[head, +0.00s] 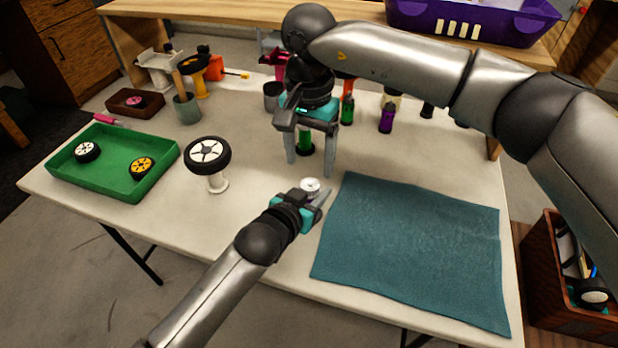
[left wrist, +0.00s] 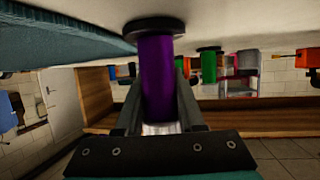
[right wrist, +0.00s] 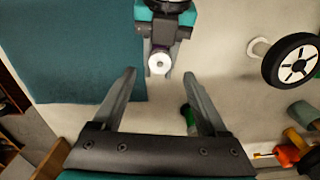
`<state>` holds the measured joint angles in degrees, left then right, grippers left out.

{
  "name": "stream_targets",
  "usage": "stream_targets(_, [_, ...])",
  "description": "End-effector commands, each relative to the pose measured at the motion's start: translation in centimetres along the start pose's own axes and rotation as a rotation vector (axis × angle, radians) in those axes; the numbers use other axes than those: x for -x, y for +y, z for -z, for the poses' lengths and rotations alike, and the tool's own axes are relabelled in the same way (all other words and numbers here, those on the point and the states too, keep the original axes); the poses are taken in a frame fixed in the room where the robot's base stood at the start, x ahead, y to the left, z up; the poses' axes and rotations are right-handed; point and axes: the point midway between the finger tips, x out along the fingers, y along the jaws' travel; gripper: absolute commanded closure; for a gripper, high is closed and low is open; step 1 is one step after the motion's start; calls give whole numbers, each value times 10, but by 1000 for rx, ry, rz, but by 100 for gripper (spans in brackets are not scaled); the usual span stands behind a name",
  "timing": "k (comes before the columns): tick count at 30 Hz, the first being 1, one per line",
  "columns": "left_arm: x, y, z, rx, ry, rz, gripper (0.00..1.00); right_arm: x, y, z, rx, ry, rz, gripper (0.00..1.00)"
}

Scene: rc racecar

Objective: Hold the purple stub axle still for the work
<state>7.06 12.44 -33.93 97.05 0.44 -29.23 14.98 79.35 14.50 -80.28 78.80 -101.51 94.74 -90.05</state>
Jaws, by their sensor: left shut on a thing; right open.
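The purple stub axle (left wrist: 157,75) stands between the fingers of my left gripper (left wrist: 158,92), which is shut on it. Its black flange is at the table end; I cannot tell if it touches. In the head view only its pale round top (head: 310,185) shows, at the tip of my left gripper (head: 316,197); the purple body is hidden. The pale top also shows in the right wrist view (right wrist: 158,64). My right gripper (head: 311,172) is open and empty, fingers pointing down, just beyond the axle. Its fingertips (right wrist: 160,72) are apart in its own view.
A teal mat (head: 410,250) lies right of the axle. A wheel on a pale stub (head: 208,155) stands left, beside a green tray (head: 110,165) with two wheels. A green stub (head: 305,138) stands behind the right fingers. More coloured parts, such as another purple one (head: 387,117), stand farther back.

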Motion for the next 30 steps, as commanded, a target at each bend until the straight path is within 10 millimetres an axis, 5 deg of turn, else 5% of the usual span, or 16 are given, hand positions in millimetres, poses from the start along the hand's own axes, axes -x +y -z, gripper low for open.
stream_targets(9, [0,0,1,0,1,0,100,-51,0,0,-1,-1,-1,24])
stream_targets(21, [0,0,1,0,1,0,100,-59,0,0,-1,0,0,24])
stream_targets(30, [0,0,1,0,1,0,100,-59,0,0,-1,1,0,55])
